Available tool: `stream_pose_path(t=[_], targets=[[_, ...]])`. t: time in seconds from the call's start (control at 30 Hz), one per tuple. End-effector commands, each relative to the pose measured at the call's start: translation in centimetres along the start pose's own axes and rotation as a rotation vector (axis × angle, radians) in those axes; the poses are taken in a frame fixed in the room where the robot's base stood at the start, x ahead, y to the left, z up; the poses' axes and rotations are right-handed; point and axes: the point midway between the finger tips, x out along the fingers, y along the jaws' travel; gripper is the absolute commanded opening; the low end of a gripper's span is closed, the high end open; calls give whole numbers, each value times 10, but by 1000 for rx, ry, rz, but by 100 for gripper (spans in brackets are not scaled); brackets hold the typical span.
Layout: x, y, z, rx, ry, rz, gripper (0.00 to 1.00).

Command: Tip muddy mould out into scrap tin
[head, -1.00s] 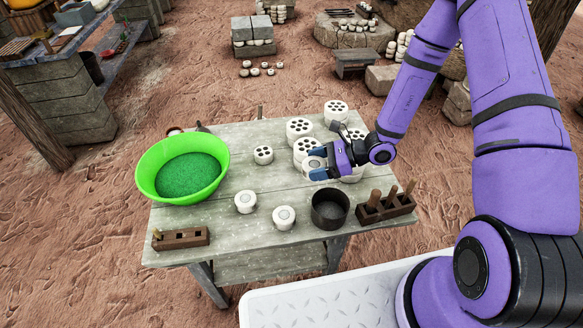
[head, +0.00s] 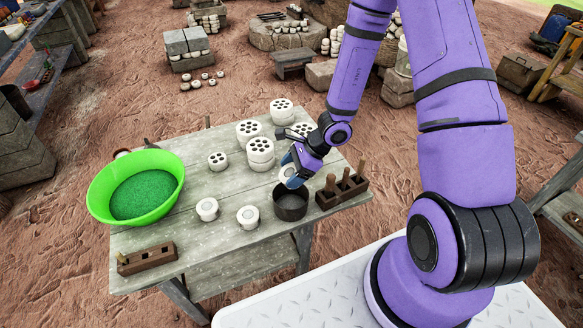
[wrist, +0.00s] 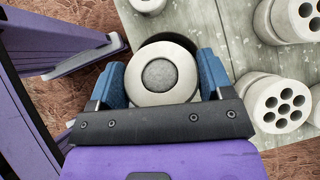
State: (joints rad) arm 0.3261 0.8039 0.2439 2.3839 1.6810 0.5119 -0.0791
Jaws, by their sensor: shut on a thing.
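My gripper (head: 290,175) is shut on a round white mould (wrist: 162,75), its blue fingers on either side. The mould has a grey, muddy-looking centre that faces the wrist camera. In the head view the held mould (head: 287,172) is above the back rim of the scrap tin (head: 291,207), a dark round pot at the table's right front. In the wrist view the tin's dark rim (wrist: 121,45) shows partly behind the mould, which hides most of the tin. Two similar white moulds, one left (head: 207,208) and one nearer the tin (head: 248,216), stand on the table.
White cylinders with holes (head: 261,149) stand behind the gripper, some stacked. A wooden block with upright handles (head: 341,187) is just right of the tin. A green basin (head: 136,186) is at the left, with a brown wooden block (head: 147,258) in front.

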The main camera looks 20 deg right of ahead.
Motion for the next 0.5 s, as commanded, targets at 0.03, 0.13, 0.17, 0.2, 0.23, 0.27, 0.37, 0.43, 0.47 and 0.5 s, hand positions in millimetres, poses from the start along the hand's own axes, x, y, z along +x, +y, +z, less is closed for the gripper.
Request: stream_pose_path(t=[0.03, 0.13, 0.17, 0.2, 0.23, 0.27, 0.37, 0.43, 0.47, 0.5], targets=[[3, 0, 1, -6, 49, 1, 43], [8, 0, -2, -5, 154, 1, 43], [9, 0, -3, -4, 185, 1, 43], [11, 0, -4, -4, 227, 1, 43], [12, 0, -5, -5, 259, 1, 43], [14, 0, -5, -4, 289, 1, 43], [15, 0, -8, -4, 389, 0, 43], [17, 0, -9, -4, 457, 0, 43], [18, 0, -10, -4, 486, 0, 43], [18, 0, -10, -4, 524, 0, 43]])
